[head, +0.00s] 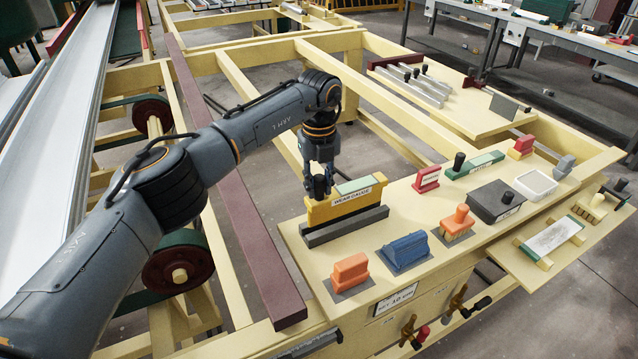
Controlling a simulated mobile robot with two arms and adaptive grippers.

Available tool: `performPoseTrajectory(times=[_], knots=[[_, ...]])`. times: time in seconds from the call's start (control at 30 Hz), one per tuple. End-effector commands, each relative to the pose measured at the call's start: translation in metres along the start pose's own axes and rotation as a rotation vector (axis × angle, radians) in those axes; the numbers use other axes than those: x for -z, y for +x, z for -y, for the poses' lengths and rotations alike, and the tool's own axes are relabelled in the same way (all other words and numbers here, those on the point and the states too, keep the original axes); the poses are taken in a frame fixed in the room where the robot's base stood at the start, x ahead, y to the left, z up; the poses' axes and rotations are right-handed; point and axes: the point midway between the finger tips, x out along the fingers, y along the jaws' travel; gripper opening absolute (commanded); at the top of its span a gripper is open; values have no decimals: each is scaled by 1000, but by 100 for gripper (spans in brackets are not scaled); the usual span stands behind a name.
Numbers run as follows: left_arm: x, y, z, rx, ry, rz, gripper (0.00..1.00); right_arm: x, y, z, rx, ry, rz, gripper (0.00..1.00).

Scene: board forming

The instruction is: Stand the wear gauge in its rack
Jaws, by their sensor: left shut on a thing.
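The wear gauge (335,211) is a yellow upright plate with a white "WEAR GAUGE" label, a green strip on top and a black knob at its left end. It stands upright at the left end of the yellow board. Its dark grey rack (345,227) is a long low block directly below it. The gauge's lower edge meets the rack in the picture; I cannot tell whether it is fully down in the slot. My left gripper (319,184) points down from above and is shut on the gauge's black knob. My right gripper is not in view.
An orange block (351,269), a blue block (405,250) and an orange stamp (458,221) sit in front and to the right. A red block (427,179) stands behind. A dark red beam (235,210) runs to the left of the board.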

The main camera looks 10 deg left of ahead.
Motion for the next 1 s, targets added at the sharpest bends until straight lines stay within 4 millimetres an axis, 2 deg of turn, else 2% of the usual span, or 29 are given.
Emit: performPoseTrajectory(times=[0.27, 1.0], knots=[[0, 0, 0, 2, -1, 1, 0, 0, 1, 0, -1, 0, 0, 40], [0, 18, 0, 2, -1, 1, 0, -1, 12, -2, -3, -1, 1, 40]])
